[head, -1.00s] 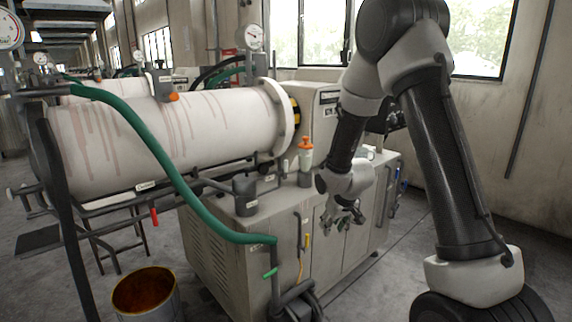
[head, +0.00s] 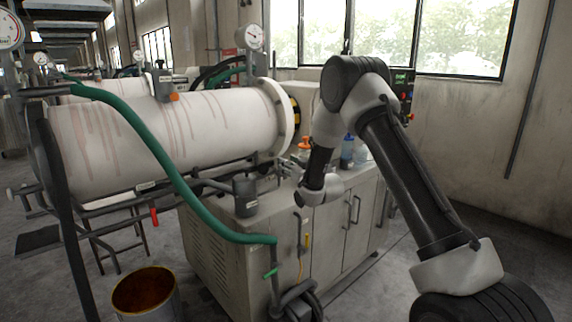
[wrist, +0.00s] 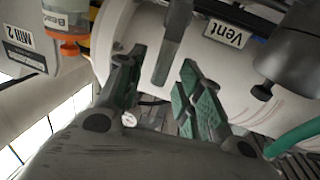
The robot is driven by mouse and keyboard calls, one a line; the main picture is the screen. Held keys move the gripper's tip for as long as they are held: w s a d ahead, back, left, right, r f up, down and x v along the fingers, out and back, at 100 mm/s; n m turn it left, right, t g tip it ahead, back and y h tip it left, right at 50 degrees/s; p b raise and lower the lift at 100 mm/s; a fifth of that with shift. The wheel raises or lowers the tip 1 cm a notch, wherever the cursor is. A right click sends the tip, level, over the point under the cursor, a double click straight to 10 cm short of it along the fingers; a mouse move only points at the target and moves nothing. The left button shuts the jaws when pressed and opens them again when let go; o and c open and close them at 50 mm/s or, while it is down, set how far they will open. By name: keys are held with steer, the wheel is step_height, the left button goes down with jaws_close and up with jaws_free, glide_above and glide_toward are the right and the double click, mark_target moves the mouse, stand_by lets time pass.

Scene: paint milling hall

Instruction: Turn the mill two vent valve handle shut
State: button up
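The vent valve handle, a flat grey bar (wrist: 172,45), shows in the wrist view beside the "Vent" label (wrist: 226,34). My gripper (wrist: 163,60) is open, its green-padded fingers apart on either side of the bar's lower end. I cannot tell whether either pad touches it. In the head view my gripper (head: 282,171) is at the right end of the pale mill drum (head: 185,135), above the cabinet (head: 325,230). The handle cannot be made out there, and my wrist covers part of that area.
An orange-capped bottle (wrist: 68,48) stands close beside the gripper. A green hose (head: 165,155) crosses in front of the drum. A bucket (head: 146,292) stands on the floor at lower left.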

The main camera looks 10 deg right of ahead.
steer(key=shift+x, duration=1)
jaws_close()
steer(key=w+d+f+m+g+y, duration=0.2)
steer(key=d+f+m, duration=0.3)
steer(key=m, duration=1)
steer(key=shift+w+f+m+g, duration=0.45)
steer(key=shift+f+g, duration=0.15)
steer(key=shift+g, duration=0.1)
steer(key=shift+d, duration=0.1)
